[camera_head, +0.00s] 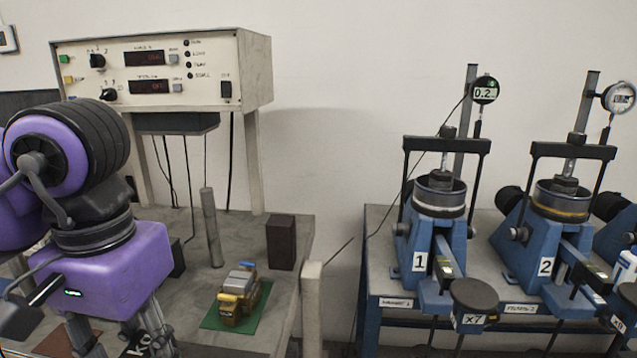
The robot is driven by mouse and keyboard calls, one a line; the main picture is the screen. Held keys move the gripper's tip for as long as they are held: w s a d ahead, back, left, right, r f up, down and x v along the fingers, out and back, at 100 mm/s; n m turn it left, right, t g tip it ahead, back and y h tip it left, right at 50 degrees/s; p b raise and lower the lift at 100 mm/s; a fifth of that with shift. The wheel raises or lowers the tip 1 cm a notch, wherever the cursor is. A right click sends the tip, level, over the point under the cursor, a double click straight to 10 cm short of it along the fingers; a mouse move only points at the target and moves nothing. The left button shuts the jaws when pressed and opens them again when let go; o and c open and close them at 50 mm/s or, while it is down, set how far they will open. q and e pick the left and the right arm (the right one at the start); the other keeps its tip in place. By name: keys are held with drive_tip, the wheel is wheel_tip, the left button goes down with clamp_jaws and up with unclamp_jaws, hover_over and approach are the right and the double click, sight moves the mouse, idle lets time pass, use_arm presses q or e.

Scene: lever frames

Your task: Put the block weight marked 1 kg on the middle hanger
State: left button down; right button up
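My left gripper (125,343) hangs at the bottom left, fingers pointing down and spread apart; its tips run to the frame's lower edge. A dark thing with white lettering (138,346) shows between the fingers, partly cut off. I cannot tell whether it is the 1 kg weight, and no contact is visible. Blue lever frame 1 (432,245) has a dark round hanger plate marked x7 (474,303) in front. Blue lever frame 2 (545,245) stands to its right; its hanger is not clear. A third frame (612,243) is cut off at the right. My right gripper is not seen.
A brown and yellow object (238,300) lies on a green mat (211,320). A dark block (281,242) and upright grey rod (212,228) stand behind it. A control box (160,72) stands above. A gap separates the left table from the frames' bench (385,265).

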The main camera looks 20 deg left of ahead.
sight(177, 354)
use_arm(q)
drive_tip(key=w+f, duration=0.1)
drive_tip(key=w+f+p, duration=0.1)
drive_tip(key=w+f, duration=0.1)
drive_tip(key=shift+w+d+f, duration=0.25)
drive_tip(key=shift+w+d, duration=0.05)
drive_tip(key=shift+w, duration=0.1)
drive_tip(key=shift+m, duration=0.7)
drive_tip(key=w+d+f+p, duration=0.1)
drive_tip(key=d+f+p, duration=0.1)
drive_tip(key=w+d+f+p, duration=0.2)
drive_tip(key=d, duration=0.1)
drive_tip(key=w+d+f+p, duration=0.1)
drive_tip(key=w+d+p, duration=0.1)
drive_tip(key=shift+w+d+f, duration=0.15)
drive_tip(key=shift+d+f, duration=0.15)
drive_tip(key=shift+f, duration=0.1)
drive_tip(key=shift+m, duration=0.6)
drive_tip(key=shift+w+d+r+p, duration=0.15)
drive_tip(key=shift+d+r+p, duration=0.4)
drive_tip(key=shift+d+r, duration=0.35)
drive_tip(key=shift+w+d+r+p, duration=0.1)
drive_tip(key=shift+d+r+p, duration=0.45)
drive_tip(key=shift+d, duration=0.5)
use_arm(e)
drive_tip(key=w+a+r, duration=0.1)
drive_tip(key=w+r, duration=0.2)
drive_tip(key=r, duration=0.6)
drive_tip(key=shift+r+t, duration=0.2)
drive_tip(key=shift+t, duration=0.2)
